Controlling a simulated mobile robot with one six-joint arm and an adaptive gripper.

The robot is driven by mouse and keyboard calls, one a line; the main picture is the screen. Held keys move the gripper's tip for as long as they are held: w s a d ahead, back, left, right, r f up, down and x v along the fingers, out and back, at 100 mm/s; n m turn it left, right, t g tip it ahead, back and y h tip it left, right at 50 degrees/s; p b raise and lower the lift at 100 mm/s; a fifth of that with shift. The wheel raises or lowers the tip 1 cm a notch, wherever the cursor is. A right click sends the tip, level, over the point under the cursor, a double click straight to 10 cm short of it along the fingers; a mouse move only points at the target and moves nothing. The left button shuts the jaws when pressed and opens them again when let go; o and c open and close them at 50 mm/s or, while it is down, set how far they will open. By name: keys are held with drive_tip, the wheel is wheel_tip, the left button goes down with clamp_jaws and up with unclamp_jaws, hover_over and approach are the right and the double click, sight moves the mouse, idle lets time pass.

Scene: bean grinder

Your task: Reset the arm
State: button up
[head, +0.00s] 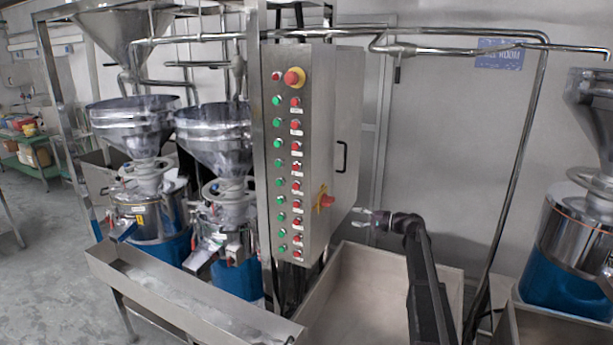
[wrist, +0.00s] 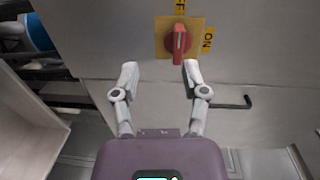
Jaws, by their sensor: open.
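My gripper (head: 364,216) is at the right side of the steel control cabinet (head: 346,110), close to its lower part. In the wrist view my gripper (wrist: 160,72) is open, its two fingers apart with nothing between them. Just beyond the fingertips is a red rotary switch (wrist: 179,43) on a yellow plate with OFF and ON labels. The switch handle points toward the gripper, and the fingers look clear of it. In the head view the red switch (head: 327,201) shows on the cabinet, left of the gripper.
The cabinet front has rows of green and red buttons (head: 296,167) and an emergency stop (head: 293,78). A black door handle (wrist: 236,103) sticks out near the gripper. A beige bin (head: 345,300) lies below. Steel grinders (head: 150,215) stand left; pipes (head: 525,150) run right.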

drive_tip(key=s+a+f+n+g+h+b, duration=0.25)
drive_tip(key=s+a+f, duration=0.25)
drive_tip(key=s+f, duration=0.35)
drive_tip(key=s+a+f+n+g+h+b, duration=0.1)
drive_tip(key=s+a+f+g+h, duration=0.2)
drive_tip(key=s+a+f, duration=0.5)
drive_tip(key=s+d+f+g+h+b, duration=0.1)
drive_tip(key=s+f+h, duration=0.1)
drive_tip(key=s, duration=0.5)
drive_tip(key=s+d+f+n+h+b, duration=0.1)
drive_tip(key=s+d+f+h, duration=0.1)
drive_tip(key=s, duration=0.5)
drive_tip(key=s+d+f+n+g+h+b, duration=0.1)
drive_tip(key=s+f+h, duration=0.3)
drive_tip(key=s, duration=0.4)
drive_tip(key=shift+d+g+h+b, duration=0.4)
drive_tip(key=shift+d+h, duration=0.25)
drive_tip(key=shift+d, duration=0.1)
drive_tip(key=shift+w+f, duration=0.1)
